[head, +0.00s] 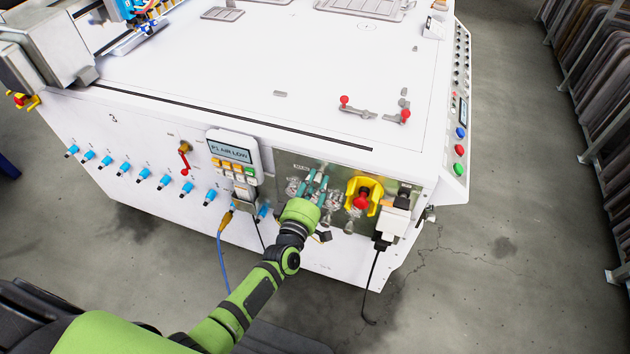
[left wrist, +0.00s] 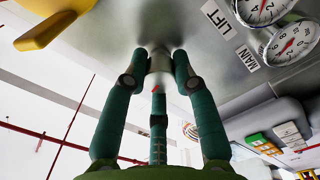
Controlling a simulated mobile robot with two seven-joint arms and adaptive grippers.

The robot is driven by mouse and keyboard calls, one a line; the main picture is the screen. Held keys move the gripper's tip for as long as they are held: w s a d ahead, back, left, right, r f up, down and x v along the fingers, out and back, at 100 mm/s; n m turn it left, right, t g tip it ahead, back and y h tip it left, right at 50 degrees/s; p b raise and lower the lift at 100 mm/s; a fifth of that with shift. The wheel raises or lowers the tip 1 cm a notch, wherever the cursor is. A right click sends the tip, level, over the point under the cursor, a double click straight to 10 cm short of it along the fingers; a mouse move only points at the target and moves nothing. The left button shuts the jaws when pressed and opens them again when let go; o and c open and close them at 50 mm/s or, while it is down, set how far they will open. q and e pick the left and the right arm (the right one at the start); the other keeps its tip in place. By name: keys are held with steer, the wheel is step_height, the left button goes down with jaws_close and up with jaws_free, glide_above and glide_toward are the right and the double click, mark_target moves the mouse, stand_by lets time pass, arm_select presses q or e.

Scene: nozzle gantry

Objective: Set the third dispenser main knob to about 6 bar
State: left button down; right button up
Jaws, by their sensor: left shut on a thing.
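My left gripper (head: 316,183) reaches the metal panel (head: 345,174) on the machine's front. In the left wrist view its teal fingers (left wrist: 160,68) are shut around a small silvery knob (left wrist: 160,62), which they partly hide. A small red mark shows between the fingers. Two round white gauges with red needles sit beside it: one (left wrist: 262,8) near the label LIFT (left wrist: 217,17), the other (left wrist: 290,42) near the label MAIN (left wrist: 247,58). I cannot read their pressures surely. In the head view the gripper covers part of the knobs and gauges. My right gripper is out of view.
A yellow guard with a red button (head: 361,201) is close right of the gripper. White plugs (head: 393,220) with a hanging black cable are further right. A keypad with a display (head: 232,152) and a row of blue fittings (head: 164,182) are to the left.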

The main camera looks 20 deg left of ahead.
arm_select(q)
steer(key=m, duration=0.3)
steer(key=shift+d+m+p, duration=0.1)
steer(key=shift+m+p, duration=0.25)
steer(key=shift+m, duration=0.05)
steer(key=shift+m+p, duration=0.3)
steer(key=shift+m, duration=1.6)
steer(key=shift+f, duration=0.1)
steer(key=c, duration=1)
jaws_free()
steer(key=s, duration=1.2)
steer(key=shift+a, duration=0.2)
